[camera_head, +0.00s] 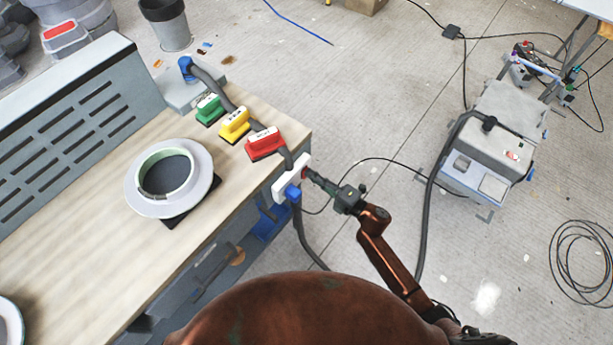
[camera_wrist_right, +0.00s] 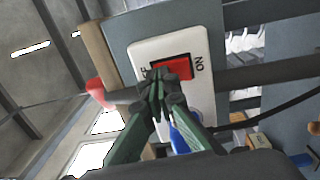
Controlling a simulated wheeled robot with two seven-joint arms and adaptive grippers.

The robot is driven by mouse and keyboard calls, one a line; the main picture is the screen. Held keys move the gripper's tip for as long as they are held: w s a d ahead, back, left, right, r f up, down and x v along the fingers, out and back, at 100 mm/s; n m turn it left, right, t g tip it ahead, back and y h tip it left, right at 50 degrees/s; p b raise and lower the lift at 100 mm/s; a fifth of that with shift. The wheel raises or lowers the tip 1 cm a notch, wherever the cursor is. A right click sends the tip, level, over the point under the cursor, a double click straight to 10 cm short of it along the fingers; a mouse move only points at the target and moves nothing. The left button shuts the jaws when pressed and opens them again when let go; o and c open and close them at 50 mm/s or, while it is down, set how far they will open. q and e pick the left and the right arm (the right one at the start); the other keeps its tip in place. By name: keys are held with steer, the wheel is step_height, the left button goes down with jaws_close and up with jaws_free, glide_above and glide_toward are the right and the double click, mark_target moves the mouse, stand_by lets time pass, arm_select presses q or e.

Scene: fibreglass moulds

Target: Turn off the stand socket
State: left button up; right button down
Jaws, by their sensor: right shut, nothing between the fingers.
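The stand socket (camera_head: 281,187) is a white plate on the right end of the workbench, with a blue plug (camera_head: 293,192) and a grey cable below it. In the right wrist view the socket (camera_wrist_right: 145,52) fills the middle. It carries a red rocker switch (camera_wrist_right: 172,68), with "ON" to its right and a partly hidden label to its left. My right gripper (camera_head: 309,175) is shut and empty, its fingertips at the socket face. In the wrist view the tips (camera_wrist_right: 160,88) overlap the switch's lower left; I cannot tell whether they touch it. My left gripper is out of view.
The wooden bench (camera_head: 90,254) holds a round mould (camera_head: 205,188) and green, yellow and red (camera_head: 265,144) sanding blocks near the socket. A grey hose runs past them. A vacuum unit (camera_head: 485,155) stands right, with open floor and cables between.

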arm_select(q)
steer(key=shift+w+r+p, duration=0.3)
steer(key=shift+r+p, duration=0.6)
steer(key=shift+p, duration=0.15)
arm_select(e)
steer(key=r+v, duration=0.2)
steer(key=v, duration=1.1)
steer(key=shift+s+d, duration=0.35)
steer(key=shift+r, duration=0.1)
